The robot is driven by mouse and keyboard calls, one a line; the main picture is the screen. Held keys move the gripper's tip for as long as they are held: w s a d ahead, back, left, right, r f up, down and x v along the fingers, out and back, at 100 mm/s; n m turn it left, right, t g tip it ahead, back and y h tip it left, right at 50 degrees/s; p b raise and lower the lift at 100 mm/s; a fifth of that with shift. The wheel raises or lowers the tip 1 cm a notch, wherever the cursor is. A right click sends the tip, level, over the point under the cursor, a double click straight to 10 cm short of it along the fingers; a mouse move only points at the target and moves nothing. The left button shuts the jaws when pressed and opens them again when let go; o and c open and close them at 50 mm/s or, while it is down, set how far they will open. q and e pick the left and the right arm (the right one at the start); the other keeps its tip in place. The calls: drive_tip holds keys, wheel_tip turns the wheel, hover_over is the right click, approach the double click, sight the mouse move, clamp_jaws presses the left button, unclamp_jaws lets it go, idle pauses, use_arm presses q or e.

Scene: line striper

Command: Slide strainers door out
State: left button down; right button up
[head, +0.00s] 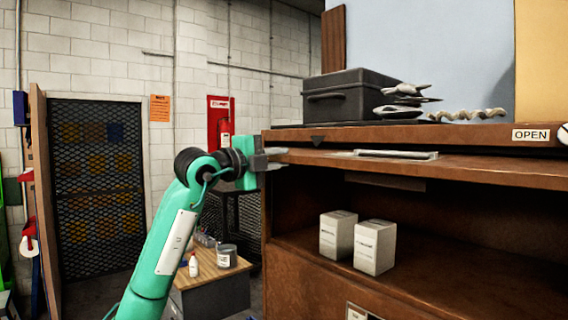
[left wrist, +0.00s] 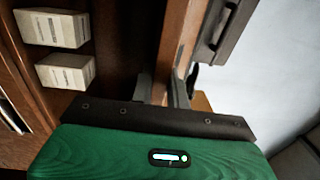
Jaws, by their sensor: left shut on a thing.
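The brown wooden door panel (head: 480,168) lies flat, like a shelf, just under the top of the brown cabinet (head: 285,285). A pale metal strip (head: 395,154) lies on it. My left gripper (head: 278,158) is at the panel's left end, beside the cabinet's left side. In the left wrist view, its two fingers (left wrist: 162,92) are shut on the brown panel (left wrist: 172,45), one on each side of it. The finger contact is partly hidden in the head view. The strainers cannot be made out. My right gripper is not in view.
Two white boxes (head: 338,235) (head: 375,247) stand inside the open cabinet below the panel. A black case (head: 345,97) and grey metal pieces (head: 405,98) lie on top, near an OPEN label (head: 531,135). A small table (head: 212,280) with containers stands behind my left arm.

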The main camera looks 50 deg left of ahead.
use_arm(q)
drive_tip(key=shift+s+a+f+b, duration=0.15)
drive_tip(key=shift+s+b, duration=0.85)
drive_tip(key=shift+s, duration=0.85)
drive_tip(key=shift+s+r, duration=0.2)
drive_tip(key=shift+s, duration=0.45)
drive_tip(key=shift+b, duration=0.3)
drive_tip(key=s+b, duration=0.3)
drive_tip(key=s, duration=0.4)
drive_tip(key=shift+a+b, duration=0.3)
drive_tip(key=shift+a, duration=0.05)
